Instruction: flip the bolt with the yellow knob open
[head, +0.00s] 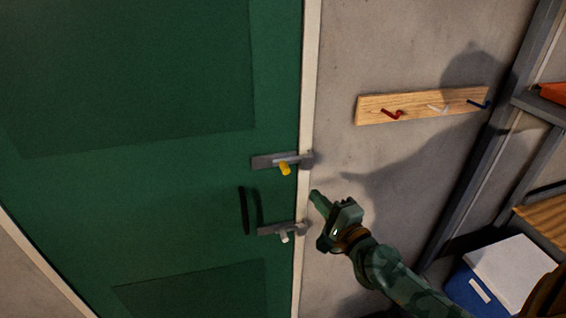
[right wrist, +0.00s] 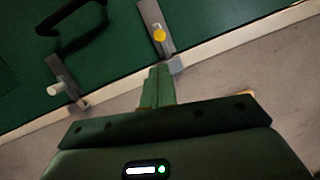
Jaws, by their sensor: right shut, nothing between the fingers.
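The bolt with the yellow knob (head: 285,169) is the upper of two bolts at the right edge of the green door (head: 150,100). Its grey bar (head: 270,160) reaches over the white frame to a keeper on the wall side. The yellow knob also shows in the right wrist view (right wrist: 159,35), beyond my fingertips. The lower bolt has a pale knob (head: 284,238). My right gripper (head: 315,194) is shut and empty, to the right of and below the yellow knob, apart from it. My left gripper is not in view.
A black door handle (head: 243,210) stands left of the bolts. A wooden hook rail (head: 425,105) with red, white and blue hooks is on the wall. A metal shelf (head: 500,125) and a blue box with a white lid (head: 505,270) stand at the right.

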